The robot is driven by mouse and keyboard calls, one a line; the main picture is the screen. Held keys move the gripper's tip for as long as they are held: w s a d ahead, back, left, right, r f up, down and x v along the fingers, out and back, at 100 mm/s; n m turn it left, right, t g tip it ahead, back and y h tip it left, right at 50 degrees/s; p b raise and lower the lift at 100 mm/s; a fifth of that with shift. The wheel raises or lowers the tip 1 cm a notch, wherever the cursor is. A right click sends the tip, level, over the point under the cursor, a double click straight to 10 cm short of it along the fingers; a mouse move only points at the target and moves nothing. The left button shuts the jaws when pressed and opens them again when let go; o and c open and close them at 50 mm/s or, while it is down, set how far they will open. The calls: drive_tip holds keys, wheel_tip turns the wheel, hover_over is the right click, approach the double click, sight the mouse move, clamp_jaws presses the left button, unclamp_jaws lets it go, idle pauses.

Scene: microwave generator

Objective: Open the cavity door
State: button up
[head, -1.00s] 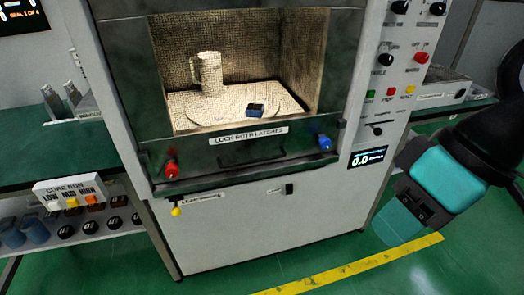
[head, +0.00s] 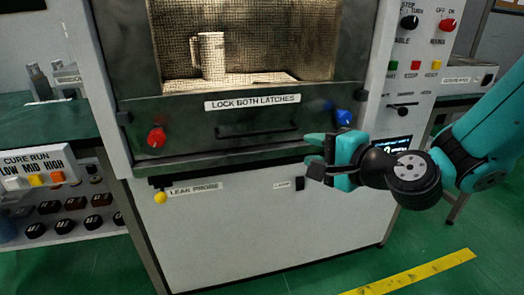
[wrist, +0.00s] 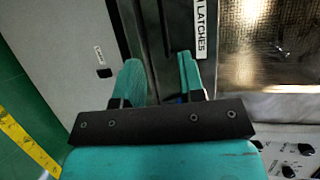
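The cavity door (head: 200,132) is a dark green panel with a mesh window, and it looks shut. A dark bar handle (head: 256,132) sits below the "LOCK BOTH LATCHES" label (head: 253,102). The red latch (head: 157,137) is at the door's lower left and the blue latch (head: 343,118) at its lower right. My gripper (head: 312,155) is in front of the door's lower right edge, just below the blue latch. In the wrist view its two fingers (wrist: 160,75) are apart with nothing held between them. A bit of blue shows behind one finger; contact cannot be told.
A mug (head: 209,56) stands behind the window. A control panel with knobs and buttons (head: 410,66) is right of the door. The yellow leak probe knob (head: 160,197) is below it. A "CURE RUN" button box (head: 40,168) stands at left.

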sight(263, 133)
drive_tip(key=p+x, duration=0.3)
drive_tip(key=x, duration=1.4)
drive_tip(key=shift+w+r+p, duration=0.15)
drive_tip(key=shift+w+p, duration=0.05)
drive_tip(key=shift+p, duration=0.15)
drive_tip(key=shift+c, duration=0.4)
clamp_jaws()
